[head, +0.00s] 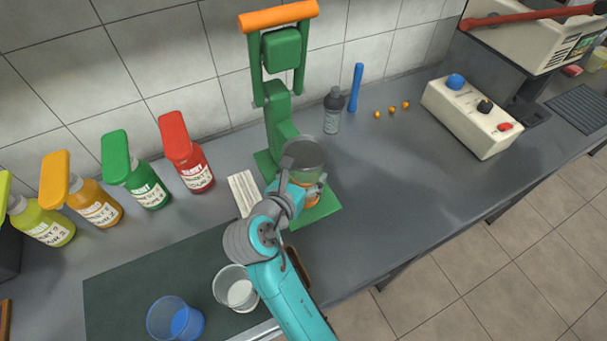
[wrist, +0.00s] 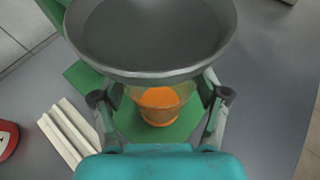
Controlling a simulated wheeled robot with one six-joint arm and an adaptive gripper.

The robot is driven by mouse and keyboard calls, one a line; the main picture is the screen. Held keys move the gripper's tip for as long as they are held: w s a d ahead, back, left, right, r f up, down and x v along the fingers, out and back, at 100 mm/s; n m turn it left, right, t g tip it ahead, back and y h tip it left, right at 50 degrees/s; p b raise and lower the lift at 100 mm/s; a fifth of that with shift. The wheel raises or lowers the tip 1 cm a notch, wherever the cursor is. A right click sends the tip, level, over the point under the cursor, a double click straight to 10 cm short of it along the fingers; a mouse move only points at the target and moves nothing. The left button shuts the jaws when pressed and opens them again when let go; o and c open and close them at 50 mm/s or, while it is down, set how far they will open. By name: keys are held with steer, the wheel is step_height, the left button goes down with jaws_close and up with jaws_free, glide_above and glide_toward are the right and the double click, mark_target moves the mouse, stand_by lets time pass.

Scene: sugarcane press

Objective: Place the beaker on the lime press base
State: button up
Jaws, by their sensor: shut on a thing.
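The lime press (head: 280,115) is green with an orange handle bar on top and stands against the tiled wall. Its flat green base (head: 322,208) also shows in the wrist view (wrist: 190,137). A clear beaker with orange contents (wrist: 160,104) is between the fingers of my gripper (wrist: 160,98), over the base and under the press's grey bowl (wrist: 150,35). My gripper (head: 308,190) is shut on the beaker, which looks upright. The bowl hides the beaker's rim, and I cannot tell whether its bottom touches the base.
Red (head: 187,155), green (head: 137,170) and orange (head: 82,190) bottles stand left along the wall. A blue cup (head: 175,320) and a clear cup (head: 236,287) sit on the dark mat. A grey bottle (head: 333,110) stands right of the press.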

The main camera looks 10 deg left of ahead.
steer(key=shift+f, duration=0.3)
steer(key=o, duration=1.4)
steer(key=shift+c, duration=0.2)
steer(key=shift+r, duration=0.15)
steer(key=v, duration=1.2)
steer(key=shift+s, duration=0.1)
